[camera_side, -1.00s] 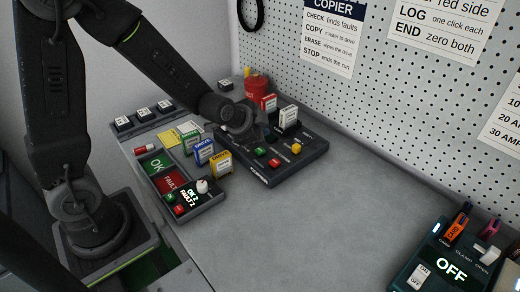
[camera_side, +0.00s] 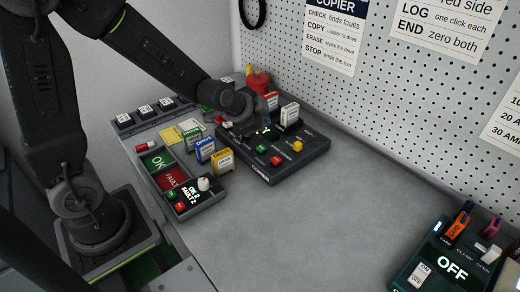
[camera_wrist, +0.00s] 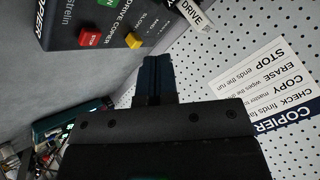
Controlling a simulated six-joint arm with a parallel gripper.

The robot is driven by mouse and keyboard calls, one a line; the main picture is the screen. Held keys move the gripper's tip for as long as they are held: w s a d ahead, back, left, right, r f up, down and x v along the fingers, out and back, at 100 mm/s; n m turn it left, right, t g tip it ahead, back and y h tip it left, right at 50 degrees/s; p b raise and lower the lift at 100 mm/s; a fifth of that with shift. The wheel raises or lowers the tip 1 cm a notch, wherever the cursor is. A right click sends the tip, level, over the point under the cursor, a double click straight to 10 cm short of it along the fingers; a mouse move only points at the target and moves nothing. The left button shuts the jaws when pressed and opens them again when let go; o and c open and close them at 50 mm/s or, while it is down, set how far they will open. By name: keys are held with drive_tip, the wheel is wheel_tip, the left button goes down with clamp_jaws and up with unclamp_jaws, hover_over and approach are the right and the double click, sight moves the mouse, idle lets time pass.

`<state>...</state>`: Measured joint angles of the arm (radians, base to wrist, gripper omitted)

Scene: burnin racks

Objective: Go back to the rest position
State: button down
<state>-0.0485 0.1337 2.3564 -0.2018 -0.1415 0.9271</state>
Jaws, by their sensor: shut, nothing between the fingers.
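My gripper (camera_side: 266,124) is over the back left part of the black copier box (camera_side: 262,170) in the side view. In the wrist view my gripper (camera_wrist: 153,62) shows with its dark fingers together and nothing between them. The copier has green, red and yellow buttons, and a white drive (camera_side: 289,114) stands upright in it. In the wrist view the copier (camera_wrist: 75,22) is at the upper left, apart from the fingertips in the picture. Whether the fingers touch the copier cannot be told from the side view.
A tray with OK and FAULT sections (camera_side: 190,208) is left of the copier, with blue and yellow drives (camera_side: 222,161) beside it. A red container (camera_side: 258,82) stands behind. A pegboard (camera_side: 400,110) closes the back. A device reading OFF (camera_side: 440,262) is at lower right. The middle bench is bare.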

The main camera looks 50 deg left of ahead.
drive_tip(key=s+d+r+n+g, duration=0.1)
drive_tip(key=s+r+n, duration=0.2)
drive_tip(key=s, duration=0.7)
drive_tip(key=s+d+r+n+g, duration=0.1)
drive_tip(key=s+r+n, duration=0.3)
drive_tip(key=s+r, duration=0.4)
drive_tip(key=s+g, duration=0.1)
drive_tip(key=s, duration=0.2)
drive_tip(key=shift+s+d+n+h, duration=0.3)
drive_tip(key=shift+d+h, duration=0.05)
drive_tip(key=shift+h, duration=0.05)
idle(5.5)
